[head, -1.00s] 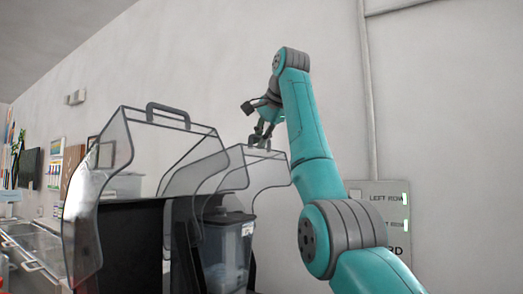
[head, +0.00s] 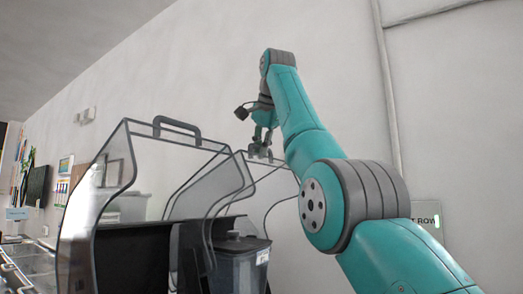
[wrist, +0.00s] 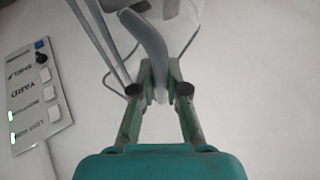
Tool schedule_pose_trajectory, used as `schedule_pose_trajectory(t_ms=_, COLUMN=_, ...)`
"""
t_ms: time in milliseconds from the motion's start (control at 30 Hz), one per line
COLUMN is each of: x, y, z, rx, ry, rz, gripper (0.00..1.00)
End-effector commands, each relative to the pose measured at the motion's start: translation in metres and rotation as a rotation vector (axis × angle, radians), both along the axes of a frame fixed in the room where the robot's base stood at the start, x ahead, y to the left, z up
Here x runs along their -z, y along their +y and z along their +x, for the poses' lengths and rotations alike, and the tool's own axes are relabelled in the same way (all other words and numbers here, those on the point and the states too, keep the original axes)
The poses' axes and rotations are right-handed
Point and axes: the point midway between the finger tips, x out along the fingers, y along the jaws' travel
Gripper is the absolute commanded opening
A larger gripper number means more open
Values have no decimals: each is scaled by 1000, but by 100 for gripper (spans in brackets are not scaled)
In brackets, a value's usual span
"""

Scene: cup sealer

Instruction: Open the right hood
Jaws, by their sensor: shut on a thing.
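The right hood (head: 279,172) is a clear panel with dark edges, behind and to the right of the left hood in the head view. My gripper (head: 260,150) is at its top edge. In the wrist view my gripper (wrist: 160,84) has its two green fingers closed around a grey curved handle (wrist: 152,45).
The clear left hood (head: 130,150) with its dark handle (head: 177,128) stands close on the left. A dark container (head: 240,262) sits below the hoods. A wall panel with buttons (wrist: 38,95) is beside my gripper in the wrist view. Pale wall lies behind.

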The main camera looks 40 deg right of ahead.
Motion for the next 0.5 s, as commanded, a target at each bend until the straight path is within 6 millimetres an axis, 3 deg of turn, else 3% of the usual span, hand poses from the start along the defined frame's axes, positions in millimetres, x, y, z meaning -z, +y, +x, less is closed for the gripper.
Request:
schedule_pose_trajectory(t_ms=300, x=2, y=0, z=1, rx=-1, ry=4, rz=1, gripper=0)
schedule_pose_trajectory(t_ms=333, x=2, y=0, z=1, rx=-1, ry=4, rz=1, gripper=20)
schedule_pose_trajectory(t_ms=400, x=2, y=0, z=1, rx=-1, ry=4, rz=1, gripper=38)
schedule_pose_trajectory(t_ms=500, x=2, y=0, z=1, rx=-1, ry=4, rz=1, gripper=39)
